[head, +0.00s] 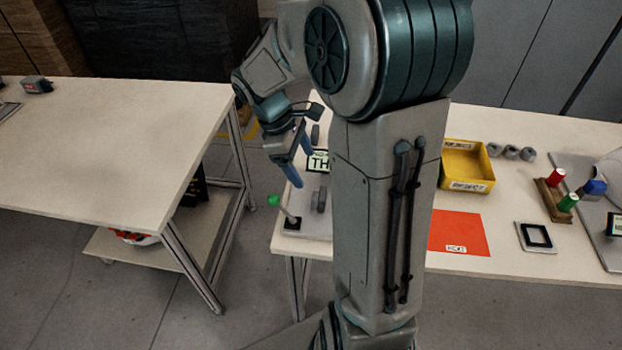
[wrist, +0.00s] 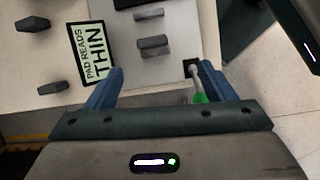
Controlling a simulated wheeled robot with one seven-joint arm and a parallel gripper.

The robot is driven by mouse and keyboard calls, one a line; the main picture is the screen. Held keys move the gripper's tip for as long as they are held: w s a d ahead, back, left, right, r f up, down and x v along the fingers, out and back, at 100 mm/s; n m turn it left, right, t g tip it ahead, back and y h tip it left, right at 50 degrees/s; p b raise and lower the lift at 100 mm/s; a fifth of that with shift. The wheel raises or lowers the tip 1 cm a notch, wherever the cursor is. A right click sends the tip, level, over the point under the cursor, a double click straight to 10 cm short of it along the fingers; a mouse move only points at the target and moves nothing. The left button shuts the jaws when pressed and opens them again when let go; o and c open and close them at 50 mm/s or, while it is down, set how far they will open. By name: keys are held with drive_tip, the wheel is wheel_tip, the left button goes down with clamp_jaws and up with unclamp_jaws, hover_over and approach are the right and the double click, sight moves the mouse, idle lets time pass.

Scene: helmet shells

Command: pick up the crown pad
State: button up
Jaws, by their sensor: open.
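Several small dark grey pads lie on the bench top in the wrist view. One pad (wrist: 153,46) is just beyond the gap between my fingertips, and another (wrist: 149,14) lies behind it. Two more pads, one at far left (wrist: 32,24) and one lower (wrist: 52,87), lie left of the sign. I cannot tell which is the crown pad. In the head view grey pads (head: 318,200) stand on a light plate near the bench's left end. My gripper (head: 303,168) is open and empty above that end; its blue fingers also show in the wrist view (wrist: 161,70).
A sign reading "PAD READS THIN" (wrist: 90,54) lies left of my fingers. A green-tipped lever (head: 274,200) stands at the plate's front left corner, close to my right finger in the wrist view. A yellow reject bin (head: 468,185) and orange mat (head: 460,228) lie farther right.

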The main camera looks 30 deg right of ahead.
sight(321, 193)
drive_tip(key=shift+n, duration=0.6)
drive_tip(key=x, duration=0.5)
drive_tip(key=w+x, duration=0.1)
drive_tip(key=x, duration=0.8)
drive_tip(key=shift+w+d+f, duration=0.2)
drive_tip(key=shift+d+f, duration=0.15)
drive_tip(key=shift+f, duration=0.05)
drive_tip(key=c, duration=1.1)
drive_tip(key=shift+r, duration=0.15)
